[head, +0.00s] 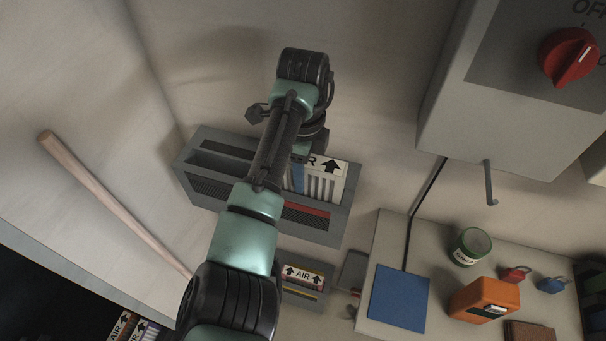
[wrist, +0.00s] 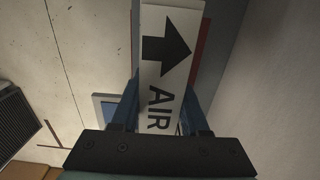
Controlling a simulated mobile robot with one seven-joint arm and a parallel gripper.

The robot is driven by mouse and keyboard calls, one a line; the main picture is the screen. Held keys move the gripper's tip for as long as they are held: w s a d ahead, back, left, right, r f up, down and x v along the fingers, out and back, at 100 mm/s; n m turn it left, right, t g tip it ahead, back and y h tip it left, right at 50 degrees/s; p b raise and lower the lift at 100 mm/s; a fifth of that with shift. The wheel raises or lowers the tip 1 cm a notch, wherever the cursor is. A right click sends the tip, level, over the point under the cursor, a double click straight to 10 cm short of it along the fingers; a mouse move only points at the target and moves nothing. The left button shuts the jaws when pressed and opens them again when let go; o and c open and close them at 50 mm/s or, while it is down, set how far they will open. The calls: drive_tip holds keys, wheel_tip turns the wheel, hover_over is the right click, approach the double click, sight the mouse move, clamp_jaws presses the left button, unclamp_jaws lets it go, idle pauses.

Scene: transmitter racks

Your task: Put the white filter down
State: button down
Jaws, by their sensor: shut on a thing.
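The white filter (wrist: 165,62) has a black arrow and the word AIR on its edge. In the wrist view it stands between the two blue fingers of my gripper (wrist: 160,105), which is shut on it. In the head view the filter (head: 325,182) shows a pleated white side and its labelled top, partly behind my arm. It is over or partly in the grey slotted housing (head: 205,187); I cannot tell how deep it sits.
Another AIR filter (head: 303,277) lies in a grey holder below the housing. A bench at right holds a blue pad (head: 398,298), a green can (head: 472,246), an orange box (head: 484,299) and padlocks. A wooden handle (head: 110,200) leans at left. A grey switch box (head: 520,90) juts out upper right.

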drive_tip(key=shift+f, duration=0.8)
drive_tip(key=shift+f, duration=0.1)
drive_tip(key=shift+f, duration=0.15)
drive_tip(key=shift+s+f, duration=0.25)
drive_tip(key=shift+f, duration=0.15)
drive_tip(key=shift+c, duration=2)
unclamp_jaws()
drive_tip(key=shift+f, duration=0.2)
drive_tip(key=r, duration=0.4)
drive_tip(key=r+p, duration=0.1)
drive_tip(key=r, duration=0.8)
drive_tip(key=shift+w+r+p, duration=0.25)
drive_tip(key=shift+r+p, duration=0.15)
